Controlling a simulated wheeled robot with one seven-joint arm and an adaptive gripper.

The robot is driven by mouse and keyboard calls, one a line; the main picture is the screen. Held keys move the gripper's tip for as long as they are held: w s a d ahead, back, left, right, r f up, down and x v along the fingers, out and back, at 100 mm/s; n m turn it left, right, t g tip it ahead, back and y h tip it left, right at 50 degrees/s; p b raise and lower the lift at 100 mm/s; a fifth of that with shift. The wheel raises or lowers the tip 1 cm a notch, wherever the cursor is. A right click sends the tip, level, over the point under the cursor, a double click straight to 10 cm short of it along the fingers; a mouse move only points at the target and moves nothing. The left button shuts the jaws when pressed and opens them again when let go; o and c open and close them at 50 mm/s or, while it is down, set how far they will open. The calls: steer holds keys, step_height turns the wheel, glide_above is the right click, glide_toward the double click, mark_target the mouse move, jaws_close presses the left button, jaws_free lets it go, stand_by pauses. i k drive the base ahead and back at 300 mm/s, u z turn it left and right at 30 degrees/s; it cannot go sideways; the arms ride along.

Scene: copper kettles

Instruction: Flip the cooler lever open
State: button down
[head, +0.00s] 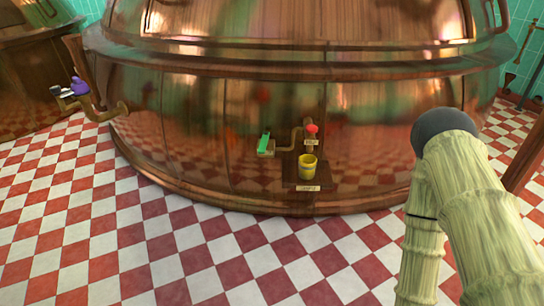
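A copper pipe fitting on the front of the large copper kettle (370,110) carries a small green lever (265,142) and a red knob (311,128). Small labels sit just below the red knob and on the base under the fitting; their writing is too small to read. I cannot tell which handle is the cooler lever. The green lever stands tilted up at the left end of the pipe. A yellow cup (307,165) stands under the red knob. My pale, bamboo-like arm shows at the lower right, well apart from the fitting. My gripper is not visible.
A pipe with a purple piece (79,86) juts out from the kettle's left side. Another copper kettle (28,80) stands at the far left. The red and white checkered floor (170,255) in front is clear. A wooden post (526,150) stands at the right edge.

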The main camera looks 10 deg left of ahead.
mark_target(264, 141)
steer(key=k, duration=0.3)
steer(key=z, duration=0.9)
steer(key=i, duration=0.9)
steer(key=u, duration=1.5)
